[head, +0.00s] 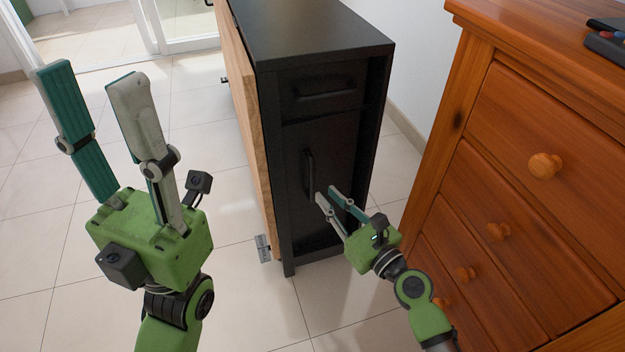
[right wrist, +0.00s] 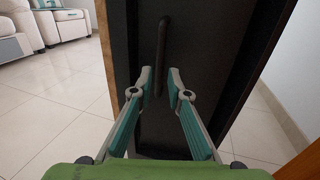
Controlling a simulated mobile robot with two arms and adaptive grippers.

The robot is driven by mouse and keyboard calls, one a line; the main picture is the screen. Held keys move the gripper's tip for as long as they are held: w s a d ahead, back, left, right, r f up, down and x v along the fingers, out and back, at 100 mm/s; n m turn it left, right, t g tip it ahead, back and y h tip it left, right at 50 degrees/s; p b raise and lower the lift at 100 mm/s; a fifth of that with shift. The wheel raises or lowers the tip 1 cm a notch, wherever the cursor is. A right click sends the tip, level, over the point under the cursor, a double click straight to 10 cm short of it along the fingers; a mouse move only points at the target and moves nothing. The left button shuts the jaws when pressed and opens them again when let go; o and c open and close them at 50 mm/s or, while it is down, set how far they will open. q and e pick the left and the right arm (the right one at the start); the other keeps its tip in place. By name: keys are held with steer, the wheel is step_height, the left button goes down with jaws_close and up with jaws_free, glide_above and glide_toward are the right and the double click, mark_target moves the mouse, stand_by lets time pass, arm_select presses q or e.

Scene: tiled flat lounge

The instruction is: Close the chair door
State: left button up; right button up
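A black cabinet (head: 320,38) with a wooden side panel stands in the middle of the head view. Its front has a drawer at the top and a black door (head: 334,150) below, with an upright bar handle (head: 308,172). I cannot tell whether the door is fully closed. In the right wrist view the handle (right wrist: 163,45) runs down between the fingertips of my right gripper (right wrist: 160,74), which are apart. My right gripper (head: 327,194) is by the handle's lower end; contact is unclear. My left gripper (head: 98,82) is open, empty and raised, left of the cabinet.
An orange wooden chest of drawers (head: 482,155) with round knobs stands close on the right, beside my right arm. The tiled floor (head: 50,235) is clear on the left. A glass door (head: 185,20) is at the back. Pale seating (right wrist: 65,22) shows in the right wrist view.

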mark_target(314, 182)
steer(key=b+x, duration=0.1)
steer(key=x, duration=0.6)
steer(key=shift+w+a, duration=0.1)
steer(key=shift+w, duration=0.05)
